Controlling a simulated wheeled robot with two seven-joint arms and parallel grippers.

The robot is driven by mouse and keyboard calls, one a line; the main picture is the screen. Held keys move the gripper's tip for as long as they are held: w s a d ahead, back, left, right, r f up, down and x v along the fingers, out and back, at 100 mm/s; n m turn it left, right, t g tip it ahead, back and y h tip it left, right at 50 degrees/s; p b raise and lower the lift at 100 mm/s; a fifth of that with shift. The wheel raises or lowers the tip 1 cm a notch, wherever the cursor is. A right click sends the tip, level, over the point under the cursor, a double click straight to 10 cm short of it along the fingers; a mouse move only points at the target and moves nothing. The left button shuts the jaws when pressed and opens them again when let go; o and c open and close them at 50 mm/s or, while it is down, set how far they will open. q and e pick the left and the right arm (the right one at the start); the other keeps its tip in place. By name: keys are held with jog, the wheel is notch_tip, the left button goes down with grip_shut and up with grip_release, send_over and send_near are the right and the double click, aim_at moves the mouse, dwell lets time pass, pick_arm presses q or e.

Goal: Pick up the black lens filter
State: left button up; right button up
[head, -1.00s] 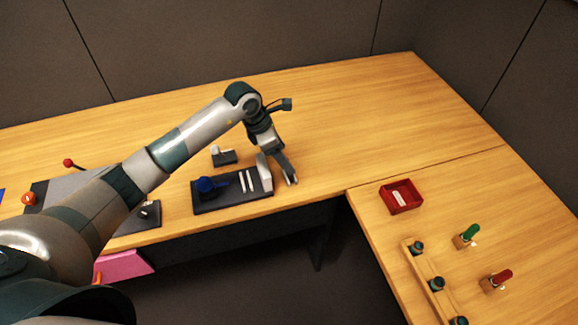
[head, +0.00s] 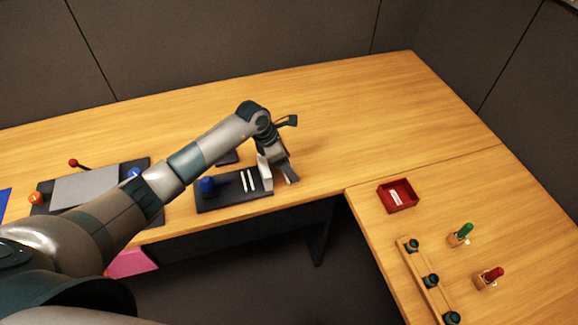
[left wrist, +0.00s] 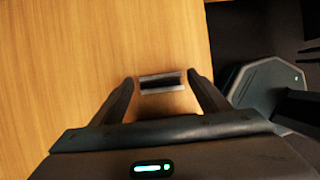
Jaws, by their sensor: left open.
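In the left wrist view, a small dark piece with pale grey long edges (left wrist: 162,82) lies on the wooden desk between my open left fingertips (left wrist: 160,78). It looks like the black lens filter, though it is too small to be sure. A gap of wood shows on either side, and no finger clearly touches it. In the head view my left gripper (head: 280,177) points down at the desk beside the right end of a dark panel with a blue ball (head: 207,184). The piece cannot be made out there. My right gripper is not seen.
The desk's front edge is close to the gripper, with a dark drop beyond. A red tray (head: 412,202) sits on the right desk, near a wooden rail (head: 425,272) with dark round pieces. Green (head: 465,229) and red (head: 496,273) handles stand nearby.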

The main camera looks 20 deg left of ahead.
pick_arm(q)
jog(key=shift+w+d+f, duration=0.1)
jog(key=shift+d+f, duration=0.05)
jog(key=shift+f, duration=0.3)
jog(key=c, duration=1.1)
jog(key=shift+r, duration=0.1)
